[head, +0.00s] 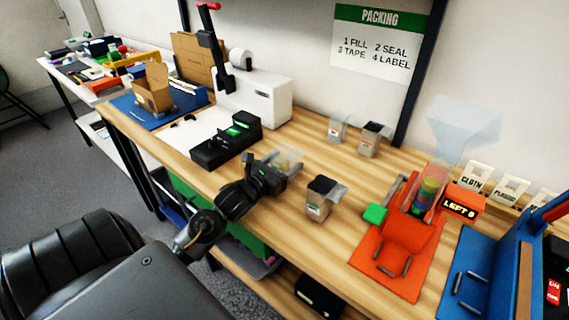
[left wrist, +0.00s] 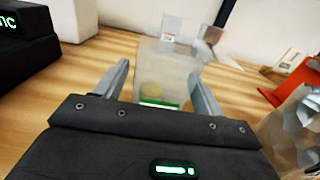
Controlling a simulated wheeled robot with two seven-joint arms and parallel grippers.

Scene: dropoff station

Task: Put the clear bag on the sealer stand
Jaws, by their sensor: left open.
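The clear bag (head: 287,158) stands on the wooden table just beyond my left gripper (head: 281,172). In the left wrist view the clear bag (left wrist: 160,72) is upright between the two spread fingers of my left gripper (left wrist: 158,84). It has something yellowish and a green strip near its bottom. The fingers are open, with a gap visible beside the bag. A black unit with a green display (head: 228,143), which looks like the sealer, sits to the left of the gripper; its edge also shows in the left wrist view (left wrist: 35,45). My right gripper is not in view.
A dark-topped pouch (head: 318,197) stands close to the right of the gripper. Two more pouches, one grey (head: 338,128) and one dark-topped (head: 373,138), stand near the wall. An orange station (head: 400,250) with a clear hopper (head: 462,125) is farther right. A white machine (head: 258,97) stands behind the black unit.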

